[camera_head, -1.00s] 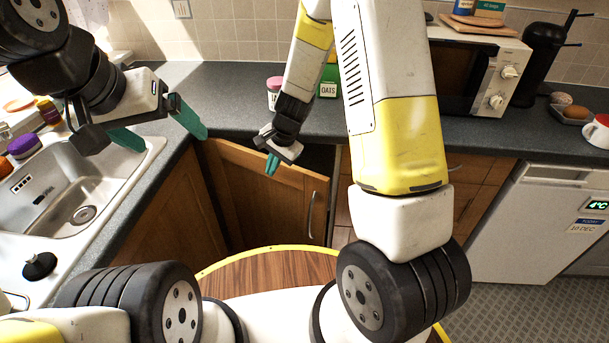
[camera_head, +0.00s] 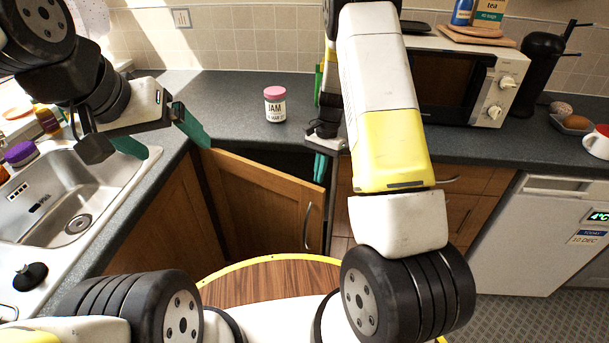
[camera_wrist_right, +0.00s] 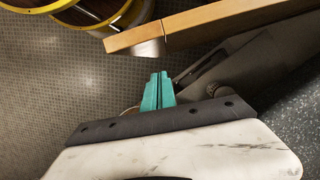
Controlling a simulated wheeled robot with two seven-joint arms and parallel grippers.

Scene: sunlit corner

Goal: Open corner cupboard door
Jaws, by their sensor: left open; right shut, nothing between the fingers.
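The wooden corner cupboard door (camera_head: 258,202) stands ajar below the worktop corner, with a dark gap behind its top edge. Its silver bar handle (camera_head: 307,225) is near its right edge. My right gripper (camera_head: 320,166) is shut and empty, pointing down at the gap near the door's upper right corner. In the right wrist view its teal fingers (camera_wrist_right: 158,92) are close to the door's edge (camera_wrist_right: 205,22), seemingly apart from it. The handle shows there as a metal piece (camera_wrist_right: 150,48). My left gripper (camera_head: 160,136) is open and empty above the sink's edge.
A jam jar (camera_head: 275,104) stands on the dark worktop (camera_head: 232,100), and a green box (camera_head: 318,80) is partly hidden behind my right arm. The sink (camera_head: 55,205) is at left. Drawers (camera_head: 465,205) and a white appliance (camera_head: 535,235) are at right.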

